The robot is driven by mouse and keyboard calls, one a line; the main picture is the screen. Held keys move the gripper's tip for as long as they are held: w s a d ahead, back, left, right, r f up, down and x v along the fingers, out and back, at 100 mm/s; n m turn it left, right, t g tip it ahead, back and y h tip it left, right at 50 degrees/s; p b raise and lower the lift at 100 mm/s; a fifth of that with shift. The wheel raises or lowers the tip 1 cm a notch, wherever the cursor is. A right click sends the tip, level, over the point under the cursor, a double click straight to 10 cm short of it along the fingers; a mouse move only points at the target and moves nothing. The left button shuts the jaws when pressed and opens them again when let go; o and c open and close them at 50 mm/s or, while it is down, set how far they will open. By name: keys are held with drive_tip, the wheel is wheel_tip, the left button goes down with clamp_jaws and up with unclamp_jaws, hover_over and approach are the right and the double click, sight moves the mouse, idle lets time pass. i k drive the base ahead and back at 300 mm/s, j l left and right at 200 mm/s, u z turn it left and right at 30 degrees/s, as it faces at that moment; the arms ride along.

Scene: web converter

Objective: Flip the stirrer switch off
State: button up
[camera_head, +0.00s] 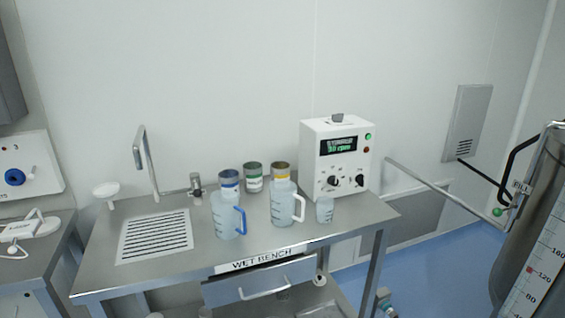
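A white control box (311,160) stands at the back right of the steel bench. Its lit green display (338,146) shows a reading in rpm, with the upper line too blurred to read surely. Two dark round controls, one at left (332,181) and one at right (360,180), sit low on its front. A green light (368,136) and a small dark red part (366,149) are at its right edge. A grey part (337,117) sits on top. I cannot tell which control is the stirrer switch or its position. My gripper is not in view.
Jugs with a blue handle (226,217) and a white handle (284,205), a small beaker (324,210) and several tins stand on the wet bench (345,222). A drawer (262,284) is below. A steel tank (535,230) and slanting bar (430,188) are at right.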

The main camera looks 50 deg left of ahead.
sight(359, 178)
drive_tip(key=u, duration=1.6)
drive_tip(key=i+l, duration=0.3)
drive_tip(key=i, duration=0.15)
drive_tip(key=i+l+z, duration=0.1)
drive_tip(key=i+l, duration=0.5)
drive_tip(key=i, duration=0.35)
drive_tip(key=i+l+z, duration=0.1)
drive_tip(key=i+l, duration=0.2)
drive_tip(key=i, duration=0.15)
drive_tip(key=i+l, duration=0.2)
drive_tip(key=i, duration=0.3)
